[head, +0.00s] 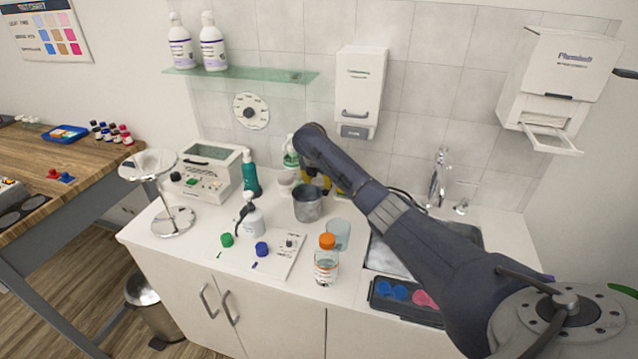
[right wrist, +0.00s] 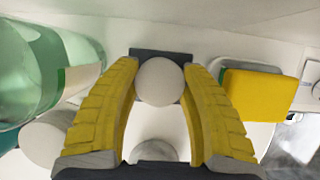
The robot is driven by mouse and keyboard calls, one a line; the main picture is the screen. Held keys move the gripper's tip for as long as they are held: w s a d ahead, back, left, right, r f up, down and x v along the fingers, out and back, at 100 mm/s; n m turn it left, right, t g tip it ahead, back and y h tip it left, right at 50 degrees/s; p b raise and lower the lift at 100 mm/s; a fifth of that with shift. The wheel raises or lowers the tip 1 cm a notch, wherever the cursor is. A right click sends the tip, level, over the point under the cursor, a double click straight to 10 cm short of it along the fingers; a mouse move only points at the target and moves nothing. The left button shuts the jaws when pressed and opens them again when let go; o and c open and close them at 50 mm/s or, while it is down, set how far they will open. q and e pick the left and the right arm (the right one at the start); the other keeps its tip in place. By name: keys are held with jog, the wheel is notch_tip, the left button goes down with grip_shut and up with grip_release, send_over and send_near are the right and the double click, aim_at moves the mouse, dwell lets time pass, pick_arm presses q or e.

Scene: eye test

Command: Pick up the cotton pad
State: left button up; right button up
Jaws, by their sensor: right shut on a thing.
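The cotton pad (right wrist: 160,82) is a round white disc in the right wrist view. It sits between the tips of the yellow fingers of my right gripper (right wrist: 158,76), which is shut on it. A dark block shows behind the pad. In the head view my right arm reaches to the back of the counter, and its wrist hides most of the gripper and the pad. My left gripper is in neither view.
In the right wrist view, a green clear bottle (right wrist: 30,70) stands left of the fingers and a yellow block (right wrist: 252,96) to the right. In the head view, a metal cup (head: 308,205), a teal bottle (head: 251,176) and an orange-capped bottle (head: 327,265) stand on the counter.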

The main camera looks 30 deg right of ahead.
aim_at(319, 181)
jog(key=shift+r, duration=0.1)
jog(key=shift+s+a+r, duration=0.1)
jog(key=shift+a+r, duration=0.05)
jog(key=shift+r, duration=0.4)
notch_tip(319, 181, up, 10)
jog(key=s+a, duration=1.3)
jog(key=a, duration=0.2)
jog(key=shift+r, duration=0.15)
